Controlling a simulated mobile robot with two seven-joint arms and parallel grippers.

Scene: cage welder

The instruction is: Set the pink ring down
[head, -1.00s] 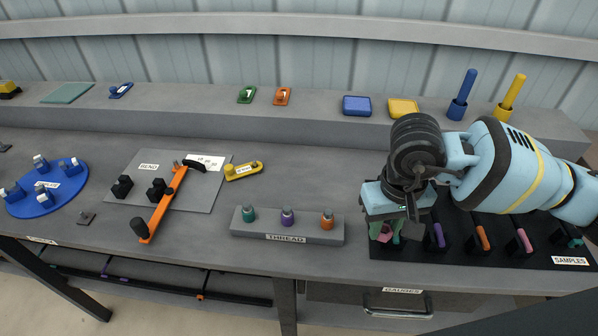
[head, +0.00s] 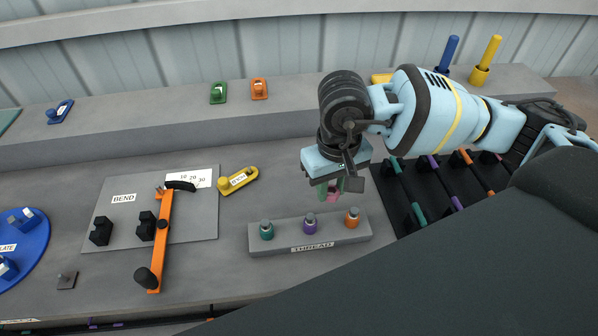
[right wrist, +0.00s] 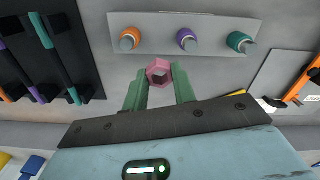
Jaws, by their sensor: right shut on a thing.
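The pink ring (head: 333,197), a hexagonal nut-like piece with a hole, is held between the green fingers of my right gripper (head: 332,189). In the right wrist view the ring (right wrist: 158,64) sits at the fingertips of the gripper (right wrist: 160,84), its hole facing the camera. The gripper is above the bench, behind the grey THREAD block (head: 290,242), near its purple and orange posts. I cannot tell exactly how high the ring is. My left gripper is not in view.
The THREAD block carries teal (head: 266,230), purple (head: 310,223) and orange (head: 352,217) posts. A dark rack (head: 398,218) with coloured rods is to the right. A yellow tag (head: 238,181) and an orange-handled bender (head: 161,240) are left.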

